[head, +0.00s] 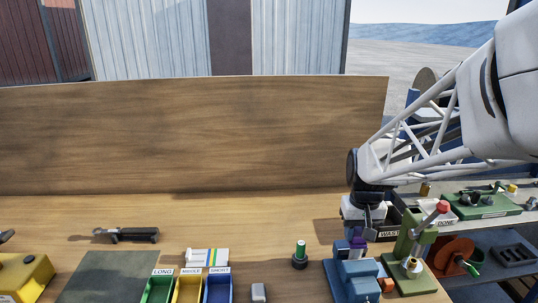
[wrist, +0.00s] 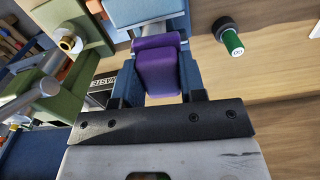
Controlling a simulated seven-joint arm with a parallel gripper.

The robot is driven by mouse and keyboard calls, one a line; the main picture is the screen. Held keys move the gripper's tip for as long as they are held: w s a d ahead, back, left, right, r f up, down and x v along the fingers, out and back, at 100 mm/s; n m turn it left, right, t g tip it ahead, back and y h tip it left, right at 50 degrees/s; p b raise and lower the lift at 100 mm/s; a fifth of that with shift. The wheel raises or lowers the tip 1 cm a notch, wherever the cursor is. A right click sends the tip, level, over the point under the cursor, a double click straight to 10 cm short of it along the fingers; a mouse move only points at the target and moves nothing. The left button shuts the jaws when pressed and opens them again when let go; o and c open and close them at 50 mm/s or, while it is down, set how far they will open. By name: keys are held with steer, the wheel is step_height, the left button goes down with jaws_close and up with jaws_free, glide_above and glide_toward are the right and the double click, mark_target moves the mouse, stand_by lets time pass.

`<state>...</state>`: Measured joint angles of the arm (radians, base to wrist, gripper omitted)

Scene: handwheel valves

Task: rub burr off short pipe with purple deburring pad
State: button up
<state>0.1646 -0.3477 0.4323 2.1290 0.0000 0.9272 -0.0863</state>
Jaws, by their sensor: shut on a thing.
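My gripper (head: 362,230) is pointed down at the right of the bench, over a blue vise-like fixture (head: 356,278). It is shut on the purple deburring pad (wrist: 158,66), which sits between its two fingers in the wrist view. A short brass pipe end (wrist: 70,43) shows in a green fixture (head: 413,262) beside my gripper.
Blue (head: 219,288), yellow (head: 187,288) and green (head: 158,290) bins stand at the front. The waste bin (head: 392,226) is behind the green fixture. A wooden board (head: 190,135) closes the back.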

steer(key=shift+a, duration=0.4)
steer(key=shift+d, duration=1.65)
steer(key=shift+a, duration=1.55)
steer(key=shift+d, duration=1.5)
step_height(320, 180, up, 8)
steer(key=shift+d, duration=0.15)
